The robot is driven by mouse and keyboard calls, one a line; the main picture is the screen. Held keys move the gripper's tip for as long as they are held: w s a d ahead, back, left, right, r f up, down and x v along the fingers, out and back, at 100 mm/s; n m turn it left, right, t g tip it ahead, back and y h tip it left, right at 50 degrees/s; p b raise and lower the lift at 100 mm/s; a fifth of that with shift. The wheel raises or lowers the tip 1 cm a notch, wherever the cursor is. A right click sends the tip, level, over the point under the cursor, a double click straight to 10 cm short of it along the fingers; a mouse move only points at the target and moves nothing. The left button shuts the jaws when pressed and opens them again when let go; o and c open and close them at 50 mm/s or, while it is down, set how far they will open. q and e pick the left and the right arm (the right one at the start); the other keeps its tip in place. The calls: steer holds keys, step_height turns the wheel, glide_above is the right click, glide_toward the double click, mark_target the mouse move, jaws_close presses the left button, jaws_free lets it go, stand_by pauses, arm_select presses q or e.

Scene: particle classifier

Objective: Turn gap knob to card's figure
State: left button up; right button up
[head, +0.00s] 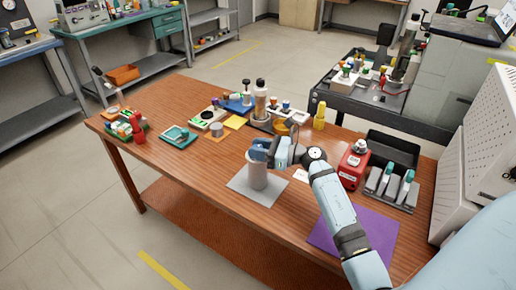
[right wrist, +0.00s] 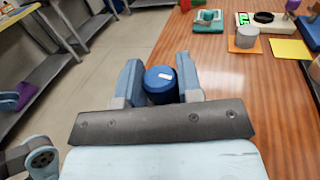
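The particle classifier is a grey upright cylinder (head: 257,175) standing on a grey mat (head: 243,188) near the middle of the wooden table. On its top is a round blue gap knob, seen in the right wrist view (right wrist: 160,80) with a short white mark on its upper face. My right gripper (head: 262,150) is at the top of the cylinder. My left gripper is out of view.
A red device (head: 352,166) and a dark rack with pale items (head: 392,187) stand to the right. A purple mat (head: 372,232) lies in front. Bottles and small blocks crowd the back edge. A teal tray (head: 178,136) is at the left; bare wood lies left of the mat.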

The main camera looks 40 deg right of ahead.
steer(key=c, duration=0.4)
steer(key=shift+o, duration=0.2)
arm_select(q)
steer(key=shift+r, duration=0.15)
arm_select(e)
steer(key=shift+h, duration=0.3)
steer(key=shift+r+m+t+h+p, duration=0.15)
steer(key=shift+m+t+h+p, duration=0.75)
steer(key=shift+m+h, duration=0.1)
steer(key=m+h+p, duration=0.1)
steer(key=h+p, duration=0.1)
steer(key=m+t+h+p, duration=0.1)
steer(key=h, duration=0.1)
steer(key=shift+r+m+t+p, duration=0.15)
steer(key=shift+m+t+p, duration=0.15)
steer(key=shift+m+p, duration=0.1)
steer(key=shift+m+h+p, duration=0.5)
steer(key=shift+h+p, duration=0.2)
steer(key=shift+h, duration=0.1)
steer(key=shift+f, duration=0.2)
steer(key=shift+h, duration=0.3)
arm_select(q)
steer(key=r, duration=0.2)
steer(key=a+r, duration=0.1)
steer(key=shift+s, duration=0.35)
